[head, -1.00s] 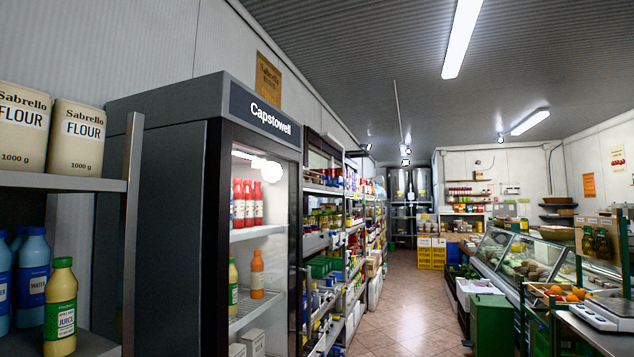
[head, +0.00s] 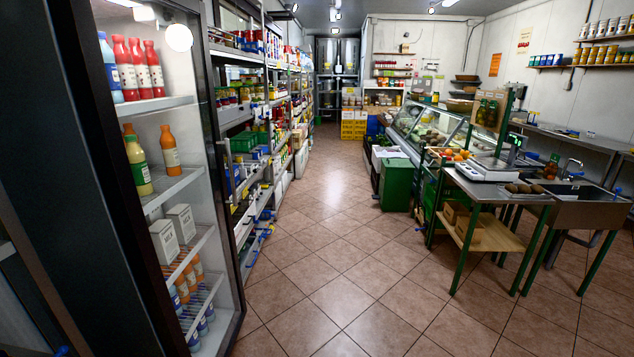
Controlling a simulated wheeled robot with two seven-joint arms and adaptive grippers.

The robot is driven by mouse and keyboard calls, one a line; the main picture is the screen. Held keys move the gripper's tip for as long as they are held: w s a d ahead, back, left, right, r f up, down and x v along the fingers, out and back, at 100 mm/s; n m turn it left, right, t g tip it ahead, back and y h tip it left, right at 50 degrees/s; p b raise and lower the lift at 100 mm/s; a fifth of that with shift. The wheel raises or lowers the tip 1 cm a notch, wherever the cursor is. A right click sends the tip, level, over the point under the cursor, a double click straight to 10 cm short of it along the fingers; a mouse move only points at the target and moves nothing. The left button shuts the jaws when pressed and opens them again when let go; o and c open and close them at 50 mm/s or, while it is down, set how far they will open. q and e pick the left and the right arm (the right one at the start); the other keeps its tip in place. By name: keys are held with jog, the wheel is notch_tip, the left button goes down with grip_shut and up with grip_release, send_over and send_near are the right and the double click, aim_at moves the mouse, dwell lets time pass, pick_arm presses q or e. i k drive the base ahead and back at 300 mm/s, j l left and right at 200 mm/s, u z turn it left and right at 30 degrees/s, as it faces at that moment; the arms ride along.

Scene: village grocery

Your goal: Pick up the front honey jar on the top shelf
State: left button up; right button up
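I cannot pick out a honey jar with certainty. Small jars or tins, some of them golden, stand in rows on wall shelves (head: 605,66) at the upper right, too small to read. A lower wall shelf (head: 546,67) beside them holds a few more small containers. The long shelving (head: 247,111) on the left holds many mixed goods, also too small to identify. Neither of my grippers is in the head view.
A glass-front fridge (head: 184,187) with bottles and cartons stands close on the left. The tiled aisle (head: 330,240) ahead is clear. A green bin (head: 398,184), a glass display counter (head: 432,124), a green-legged table (head: 497,190) and a sink (head: 580,200) line the right.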

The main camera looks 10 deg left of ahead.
aim_at(229, 45)
jog(key=i+z, duration=0.2)
jog(key=i, duration=2.2)
jog(key=i+l, duration=0.1)
jog(key=i, duration=0.7)
jog(key=i+u, duration=0.1)
jog(key=i, duration=0.75)
jog(key=i+l+u, duration=0.1)
jog(key=i+u, duration=0.25)
jog(key=i+l+u, duration=0.5)
jog(key=u, duration=0.25)
jog(key=i+l+u, duration=0.6)
jog(key=l+u, duration=0.3)
jog(key=i+l+u, duration=0.15)
jog(key=l+u, duration=0.3)
jog(key=j, duration=0.1)
